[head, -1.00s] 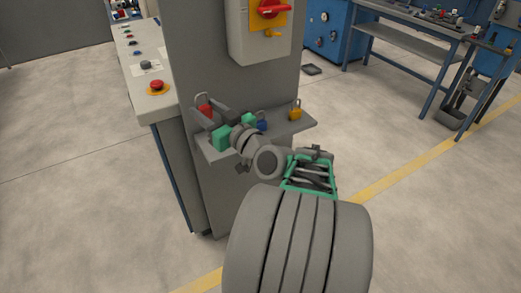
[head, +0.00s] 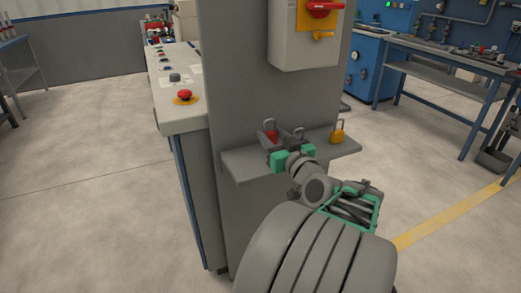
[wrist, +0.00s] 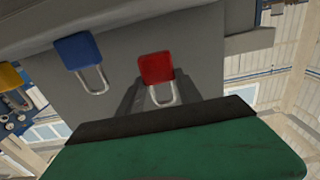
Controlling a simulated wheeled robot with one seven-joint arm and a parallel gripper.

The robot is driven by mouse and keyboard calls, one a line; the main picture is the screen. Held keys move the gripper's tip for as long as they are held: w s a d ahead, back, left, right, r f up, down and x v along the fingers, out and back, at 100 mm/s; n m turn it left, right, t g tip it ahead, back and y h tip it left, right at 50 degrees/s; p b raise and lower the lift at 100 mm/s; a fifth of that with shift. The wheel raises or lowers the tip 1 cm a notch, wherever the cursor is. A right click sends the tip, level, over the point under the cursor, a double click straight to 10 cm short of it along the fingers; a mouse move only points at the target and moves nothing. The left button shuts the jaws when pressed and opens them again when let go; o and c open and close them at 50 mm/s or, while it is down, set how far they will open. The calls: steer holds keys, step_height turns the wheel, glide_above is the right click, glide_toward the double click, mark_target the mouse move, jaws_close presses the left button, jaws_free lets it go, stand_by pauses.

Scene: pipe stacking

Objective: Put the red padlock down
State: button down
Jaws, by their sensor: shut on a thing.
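The red padlock (head: 270,136) is at the left part of the grey shelf (head: 242,170) on the panel, its shackle up. It also shows in the wrist view (wrist: 156,68), where the picture is upside down and the shackle points downward. My gripper (head: 277,142), with green pads, reaches over the shelf and is shut on the red padlock. In the wrist view a dark finger lies beside the padlock. I cannot tell whether the padlock's base touches the shelf.
A yellow padlock (head: 337,135) stands at the right of the shelf. A blue padlock (wrist: 78,50) stands between it and the red one, mostly hidden behind my gripper in the head view. A console (head: 178,113) with a red button is on the left.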

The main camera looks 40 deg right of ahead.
steer(key=shift+w+d+f, duration=0.15)
steer(key=shift+w+f, duration=0.1)
steer(key=shift+f, duration=0.25)
steer(key=f+b, duration=0.2)
steer(key=f, duration=0.1)
steer(key=shift+w+d+f, duration=0.1)
steer(key=shift+w+d, duration=0.1)
steer(key=shift+w, duration=0.15)
steer(key=shift+s+f+b, duration=0.1)
steer(key=shift+f+b, duration=0.2)
steer(key=shift+b, duration=0.05)
steer(key=c, duration=0.8)
jaws_free()
steer(key=shift+r, duration=0.1)
